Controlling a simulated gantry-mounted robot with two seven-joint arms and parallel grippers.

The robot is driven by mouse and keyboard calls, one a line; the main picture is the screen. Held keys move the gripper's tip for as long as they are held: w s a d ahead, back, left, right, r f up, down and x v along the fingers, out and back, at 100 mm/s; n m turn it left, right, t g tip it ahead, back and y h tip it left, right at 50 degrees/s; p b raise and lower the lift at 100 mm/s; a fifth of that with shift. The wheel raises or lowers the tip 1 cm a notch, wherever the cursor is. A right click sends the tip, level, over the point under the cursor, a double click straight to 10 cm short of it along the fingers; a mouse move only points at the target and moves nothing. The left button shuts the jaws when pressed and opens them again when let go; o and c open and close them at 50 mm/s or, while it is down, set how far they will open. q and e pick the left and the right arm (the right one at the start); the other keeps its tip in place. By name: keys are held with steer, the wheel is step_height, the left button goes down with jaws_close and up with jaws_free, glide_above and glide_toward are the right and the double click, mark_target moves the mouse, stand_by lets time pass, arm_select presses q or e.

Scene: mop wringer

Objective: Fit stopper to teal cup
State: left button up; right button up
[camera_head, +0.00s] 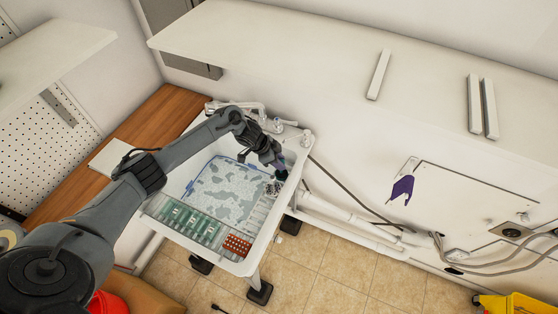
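My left arm reaches in from the left over a white sink. My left gripper (277,165) is low at the sink's right inner wall, pointing down and right. A small dark, teal-tinted thing (281,175) is right at its fingertips; it may be the teal cup, but it is too small to be sure. Whether the fingers are closed on anything cannot be made out. I cannot pick out a stopper. My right gripper is not in view.
The white sink (246,268) holds a grey-and-white patterned sheet (225,190), green-topped packs (185,222) and a red dotted block (237,245). A faucet stands at its back rim. A white shelf (300,50) overhangs behind; pipes run right. A yellow bucket (515,305) is at lower right.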

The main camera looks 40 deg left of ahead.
arm_select(q)
steer(key=o, duration=0.4)
steer(key=shift+c, duration=0.2)
steer(key=v, duration=1)
steer(key=shift+m+t, duration=0.6)
steer(key=shift+m, duration=0.2)
steer(key=d+f, duration=0.1)
steer(key=d, duration=0.2)
steer(key=d+f, duration=0.1)
steer(key=d, duration=0.2)
steer(key=d+f, duration=0.1)
steer(key=d, duration=0.3)
steer(key=shift+s+p, duration=0.35)
steer(key=shift+p, duration=0.05)
steer(key=s+d+r+n+t+y+p, duration=0.1)
steer(key=s+d, duration=0.2)
steer(key=d, duration=0.2)
steer(key=s+d+t+y+p, duration=0.1)
steer(key=s+d+p, duration=0.15)
steer(key=d, duration=0.35)
steer(key=s+a+r+n+g+y+p, duration=0.1)
steer(key=s+r+n+g, duration=0.1)
steer(key=s, duration=0.8)
steer(key=s+a+r+n+g+y, duration=0.1)
steer(key=s+r+n, duration=0.3)
steer(key=s, duration=0.6)
steer(key=shift+s+n+g+p, duration=0.3)
steer(key=shift+n+g+p, duration=0.15)
steer(key=shift+n, duration=0.25)
